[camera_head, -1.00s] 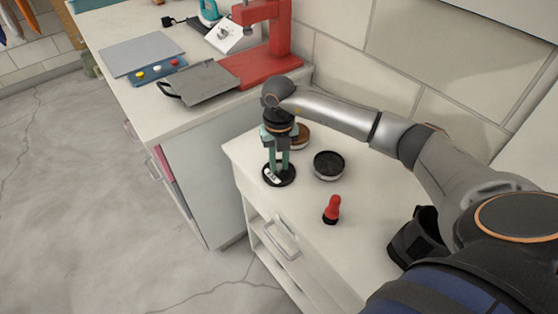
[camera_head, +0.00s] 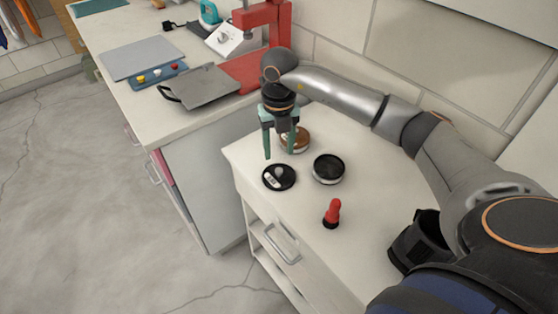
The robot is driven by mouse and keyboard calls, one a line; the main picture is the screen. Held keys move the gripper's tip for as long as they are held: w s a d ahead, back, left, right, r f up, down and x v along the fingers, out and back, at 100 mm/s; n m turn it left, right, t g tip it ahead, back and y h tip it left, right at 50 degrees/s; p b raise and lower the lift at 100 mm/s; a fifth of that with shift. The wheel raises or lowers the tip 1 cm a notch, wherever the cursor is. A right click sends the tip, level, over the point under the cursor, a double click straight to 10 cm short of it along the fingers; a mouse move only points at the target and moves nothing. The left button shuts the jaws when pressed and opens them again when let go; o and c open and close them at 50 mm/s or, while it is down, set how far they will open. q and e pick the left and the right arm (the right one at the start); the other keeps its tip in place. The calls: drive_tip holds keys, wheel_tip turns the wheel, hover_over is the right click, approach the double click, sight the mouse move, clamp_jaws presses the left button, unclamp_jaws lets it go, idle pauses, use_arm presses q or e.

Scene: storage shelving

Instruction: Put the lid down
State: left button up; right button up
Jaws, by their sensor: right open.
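A round black lid (camera_head: 279,177) with a small grey knob and a white label lies flat on the white cabinet top (camera_head: 360,215), near its left edge. My right gripper (camera_head: 280,154) is open and empty above the lid, its green fingers pointing down and apart from the knob. A round dark container (camera_head: 328,168) with a pale rim stands to the right of the lid. A brown-topped round container (camera_head: 296,141) stands behind, partly hidden by the gripper. My left gripper is not in view.
A red-handled stamp-like object (camera_head: 332,213) stands in front of the dark container. The higher counter at left holds a dark tray (camera_head: 203,87), a grey board (camera_head: 142,58) and a red press (camera_head: 267,40).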

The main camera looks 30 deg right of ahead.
wheel_tip(320, 180, up, 6)
drive_tip(key=shift+f, duration=0.25)
idle(0.5)
